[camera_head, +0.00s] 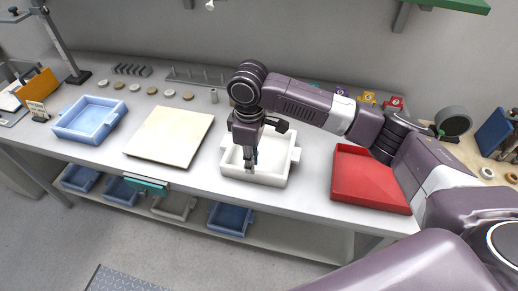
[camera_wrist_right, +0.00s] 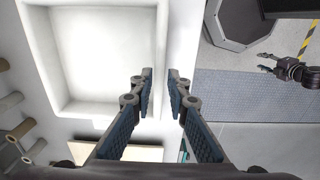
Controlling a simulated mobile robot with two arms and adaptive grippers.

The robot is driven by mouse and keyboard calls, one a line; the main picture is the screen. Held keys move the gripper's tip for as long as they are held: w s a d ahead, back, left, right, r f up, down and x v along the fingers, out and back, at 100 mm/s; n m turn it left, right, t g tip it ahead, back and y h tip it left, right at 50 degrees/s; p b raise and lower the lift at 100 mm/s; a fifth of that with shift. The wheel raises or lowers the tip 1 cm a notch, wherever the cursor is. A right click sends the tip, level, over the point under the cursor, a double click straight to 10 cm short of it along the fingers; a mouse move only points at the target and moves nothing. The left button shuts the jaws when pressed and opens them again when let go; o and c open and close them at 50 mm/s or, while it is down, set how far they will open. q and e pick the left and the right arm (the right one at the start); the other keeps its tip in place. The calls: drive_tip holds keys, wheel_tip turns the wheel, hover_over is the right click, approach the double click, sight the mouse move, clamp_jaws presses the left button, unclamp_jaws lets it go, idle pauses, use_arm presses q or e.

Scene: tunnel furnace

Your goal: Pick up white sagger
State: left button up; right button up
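The white sagger (camera_head: 236,169), a square open box with a lug on its side, stands on the bench in front of my right gripper's arm. My right gripper (camera_head: 251,166) points down at its near wall. In the wrist view the sagger (camera_wrist_right: 104,107) fills the upper left, and its inside looks empty. The exact contact is hard to see. My left gripper (camera_wrist_right: 265,63) shows small in the wrist view over the floor, fingers apart and empty; the head view does not show it.
A cream slab (camera_head: 168,136) and a blue sagger (camera_head: 90,119) lie to the left. A red tray (camera_head: 369,180) stands close on the right. Small discs and racks line the back. Blue bins (camera_head: 229,219) sit on the lower shelf (camera_head: 290,237).

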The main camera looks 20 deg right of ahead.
drive_tip(key=shift+s+d+f+p, duration=0.15)
drive_tip(key=shift+f+p, duration=0.35)
drive_tip(key=shift+f, duration=1.4)
drive_tip(key=shift+f+p, duration=0.3)
drive_tip(key=shift+f, duration=0.65)
clamp_jaws()
use_arm(q)
drive_tip(key=shift+s+a+r, duration=0.15)
drive_tip(key=shift+s+r, duration=0.5)
drive_tip(key=shift+r, duration=0.2)
use_arm(e)
drive_tip(key=shift+w+r, duration=0.1)
drive_tip(key=shift+w, duration=0.15)
